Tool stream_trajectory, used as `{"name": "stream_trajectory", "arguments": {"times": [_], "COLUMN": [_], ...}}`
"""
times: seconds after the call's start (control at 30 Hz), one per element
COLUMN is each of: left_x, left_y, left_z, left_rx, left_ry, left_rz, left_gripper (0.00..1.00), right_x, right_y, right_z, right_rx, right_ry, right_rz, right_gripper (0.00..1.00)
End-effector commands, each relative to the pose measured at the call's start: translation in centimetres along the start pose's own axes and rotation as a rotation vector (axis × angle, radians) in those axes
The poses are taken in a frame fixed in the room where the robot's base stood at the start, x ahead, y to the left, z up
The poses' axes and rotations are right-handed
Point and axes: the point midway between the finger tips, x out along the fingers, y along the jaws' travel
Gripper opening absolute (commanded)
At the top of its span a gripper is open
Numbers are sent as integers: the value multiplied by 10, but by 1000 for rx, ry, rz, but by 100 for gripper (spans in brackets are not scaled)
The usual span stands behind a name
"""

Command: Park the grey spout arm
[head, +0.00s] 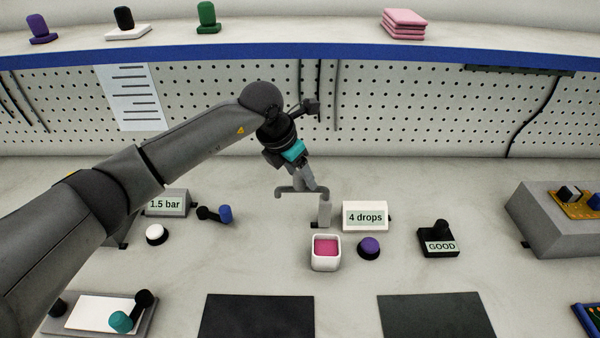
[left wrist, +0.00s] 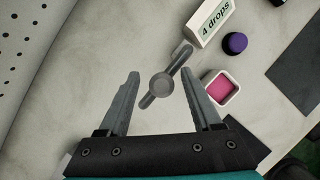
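The grey spout arm (head: 324,212) stands on the bench on a short upright post, behind and left of the white cup of pink liquid (head: 326,262). In the left wrist view the spout arm (left wrist: 162,84) is a slim bar with a round hub, lying diagonally; one end is near the "4 drops" box, and the cup (left wrist: 234,91) is to its right. My left gripper (head: 308,186) is over the spout arm. In the left wrist view my left gripper (left wrist: 161,74) is open, its fingers apart on either side of the hub. Contact is not visible. My right gripper is not in view.
The "4 drops" box (head: 365,216) stands just right of the spout arm. A purple knob (head: 369,248) is right of the cup. A "GOOD" switch (head: 438,241) is farther right. Left are a blue-tipped lever (head: 217,213) and a white button (head: 157,235). Dark mats (head: 257,316) lie in front.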

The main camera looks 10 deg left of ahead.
Motion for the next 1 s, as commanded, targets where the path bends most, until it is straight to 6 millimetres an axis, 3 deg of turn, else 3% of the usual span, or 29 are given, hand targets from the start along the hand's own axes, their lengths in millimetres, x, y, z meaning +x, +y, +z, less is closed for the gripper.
{"name": "stream_trajectory", "arguments": {"times": [0.37,0.47,0.8,1.0], "left_x": [-9,-25,-106,-139], "left_y": [1,1,1,1], "left_z": [0,0,0,0], "left_rx": [-1,1,0,-1], "left_ry": [0,-1,-2,-1], "left_rz": [1,1,3,2], "left_gripper": [66,66,66,66], "right_x": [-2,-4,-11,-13], "right_y": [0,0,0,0], "right_z": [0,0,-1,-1], "right_rx": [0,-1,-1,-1], "right_ry": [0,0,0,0], "right_rz": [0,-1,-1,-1], "right_gripper": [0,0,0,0]}}
